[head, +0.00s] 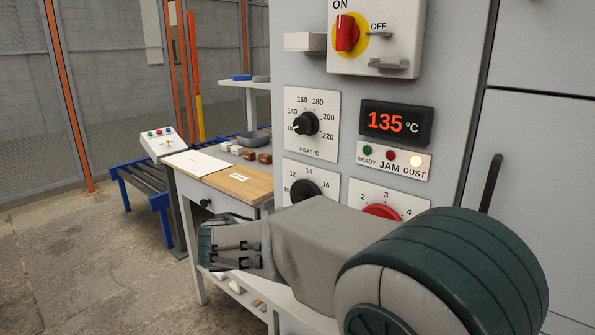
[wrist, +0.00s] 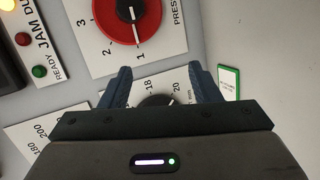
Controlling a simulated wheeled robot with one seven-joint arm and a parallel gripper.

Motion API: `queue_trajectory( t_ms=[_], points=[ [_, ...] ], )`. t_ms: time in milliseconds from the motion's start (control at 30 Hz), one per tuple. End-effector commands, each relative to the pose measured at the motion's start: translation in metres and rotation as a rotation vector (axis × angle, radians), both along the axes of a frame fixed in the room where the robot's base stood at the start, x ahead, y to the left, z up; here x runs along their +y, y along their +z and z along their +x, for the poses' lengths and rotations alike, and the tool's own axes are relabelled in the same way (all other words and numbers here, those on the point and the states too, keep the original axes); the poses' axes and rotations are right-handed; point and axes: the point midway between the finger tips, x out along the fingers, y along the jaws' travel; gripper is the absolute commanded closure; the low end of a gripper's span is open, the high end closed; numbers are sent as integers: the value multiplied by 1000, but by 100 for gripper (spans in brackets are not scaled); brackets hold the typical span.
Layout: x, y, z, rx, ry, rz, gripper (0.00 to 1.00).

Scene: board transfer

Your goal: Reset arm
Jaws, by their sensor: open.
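My gripper (head: 207,247) is at the end of my arm, which reaches across the lower front of the machine in the head view. In the wrist view my gripper (wrist: 163,76) has its two blue fingers spread apart with nothing held between them. Behind and between the fingers is a black knob (wrist: 155,101) on a white scale plate. Whether the fingers touch the panel cannot be told, but the knob looks ungripped. In the head view my arm hides the lower part of the panel.
The grey panel has a heat dial (head: 305,124), a display (head: 397,122) reading 135 °C, a red dial (head: 382,212), and a red switch (head: 347,33). The dust lamp (head: 416,161) looks lit. A workbench (head: 252,186) and roller conveyor (head: 135,182) stand left. Floor at far left is clear.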

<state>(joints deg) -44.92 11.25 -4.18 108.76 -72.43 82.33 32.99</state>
Motion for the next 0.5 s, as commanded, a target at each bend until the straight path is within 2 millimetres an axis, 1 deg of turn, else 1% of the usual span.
queue_trajectory(
  t_ms=[33, 100, 167, 200, 267, 300, 333, 400, 500],
  points=[
    [-30, 22, -11, 60, -50, 60, 43],
    [-62, 25, -29, 146, -107, 152, 43],
    [-84, 28, -47, 210, -151, 235, 43],
    [-97, 31, -60, 247, -178, 295, 43],
    [-113, 35, -80, 294, -214, 386, 43],
    [-122, 38, -93, 319, -236, 450, 43],
    [-127, 41, -103, 334, -252, 499, 43],
    [-136, 48, -126, 361, -284, 615, 43],
    [-143, 60, -156, 371, -324, 784, 43]
  ],
)
